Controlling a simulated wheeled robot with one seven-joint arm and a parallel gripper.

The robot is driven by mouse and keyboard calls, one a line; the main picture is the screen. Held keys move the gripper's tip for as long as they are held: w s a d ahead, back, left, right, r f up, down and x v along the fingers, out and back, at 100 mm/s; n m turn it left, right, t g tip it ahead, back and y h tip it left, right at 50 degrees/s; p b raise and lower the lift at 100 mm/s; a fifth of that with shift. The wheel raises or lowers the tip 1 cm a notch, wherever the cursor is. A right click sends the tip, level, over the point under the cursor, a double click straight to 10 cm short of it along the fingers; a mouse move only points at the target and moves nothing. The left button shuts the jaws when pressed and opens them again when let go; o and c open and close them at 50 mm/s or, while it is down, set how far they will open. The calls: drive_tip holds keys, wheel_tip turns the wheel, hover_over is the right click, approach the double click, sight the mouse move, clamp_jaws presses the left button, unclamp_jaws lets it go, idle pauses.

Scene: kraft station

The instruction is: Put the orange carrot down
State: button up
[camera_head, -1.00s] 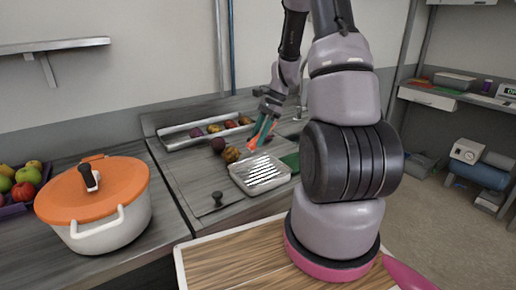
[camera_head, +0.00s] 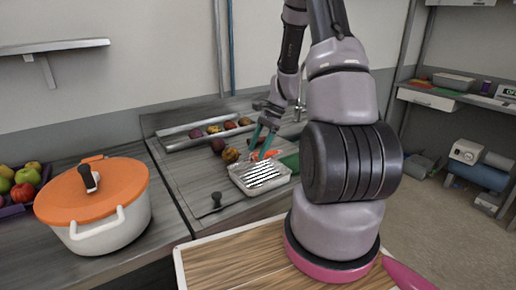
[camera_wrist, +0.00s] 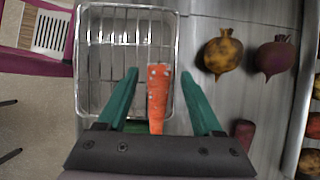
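The orange carrot (camera_head: 268,154) lies along the back of the wire basket (camera_head: 240,182). In the wrist view the carrot (camera_wrist: 157,100) overlaps the right part of the basket (camera_wrist: 92,50); whether it rests inside or on the rim I cannot tell. My gripper (camera_head: 264,150) is low at the basket's back. In the wrist view my gripper (camera_wrist: 160,76) has its two green fingers spread, one on each side of the carrot, with gaps between. The carrot's near end is partly hidden by my gripper's body.
A yellowish beet (camera_wrist: 223,54) and a dark beet (camera_wrist: 273,57) lie beside the basket. A long tray (camera_head: 168,143) of vegetables stands behind. A white pot with an orange lid (camera_head: 110,190) stands left. Bare counter (camera_head: 185,180) lies left of the basket.

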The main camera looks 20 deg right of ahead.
drive_tip(key=s+v, duration=0.1)
drive_tip(key=v, duration=1.1)
wheel_tip(320, 180, up, 14)
drive_tip(key=n+t+h, duration=0.2)
drive_tip(key=n+t, duration=0.1)
drive_tip(key=n, duration=0.2)
hover_over(271, 152)
drive_tip(key=s+a, duration=0.6)
drive_tip(key=a, duration=0.1)
drive_tip(key=s+a+r+n+t, duration=0.2)
drive_tip(key=s+r+n, duration=0.1)
drive_tip(key=s, duration=0.3)
drive_tip(key=s+a+r+n+t+h, duration=0.1)
drive_tip(key=s+a+r+n+t, duration=0.1)
drive_tip(key=s, duration=0.5)
wheel_tip(271, 152, up, 4)
drive_tip(key=shift+a+f+n+t, duration=0.25)
drive_tip(key=shift+a+n+t, duration=0.15)
drive_tip(key=shift+a+n, duration=0.5)
drive_tip(key=shift+d, duration=0.15)
